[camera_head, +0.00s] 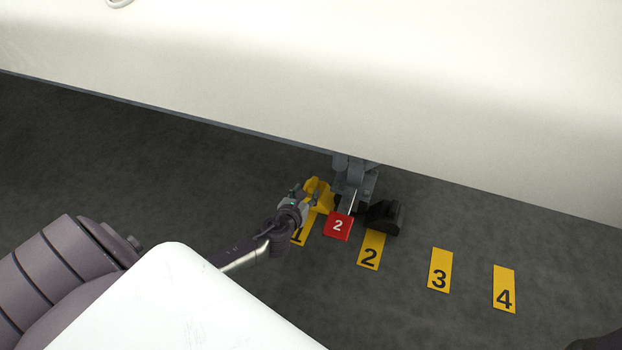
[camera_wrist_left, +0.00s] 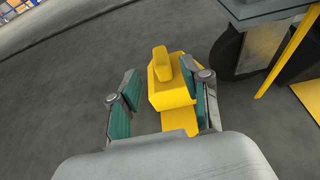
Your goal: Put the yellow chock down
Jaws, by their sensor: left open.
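The yellow chock (camera_head: 319,190) is on the dark floor by the far end of the floor marker numbered 1 (camera_head: 301,235), left of the wheel gear under the white body. In the left wrist view the yellow chock (camera_wrist_left: 171,92) stands upright between my finger pads, close to the right pad and with a clear gap to the left one. My left gripper (camera_head: 304,194) is open around it; its fingers also show in the left wrist view (camera_wrist_left: 160,88). The underside of the chock is hidden. My right gripper does not show.
A dark wheel (camera_wrist_left: 228,52) and grey gear (camera_head: 354,182) stand right of the chock. A red tag numbered 2 (camera_head: 338,226) hangs there. A black chock (camera_head: 384,216) sits by marker 2 (camera_head: 370,250). The white body (camera_head: 330,80) overhangs; floor near markers 3 (camera_head: 439,270) and 4 (camera_head: 504,289) is clear.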

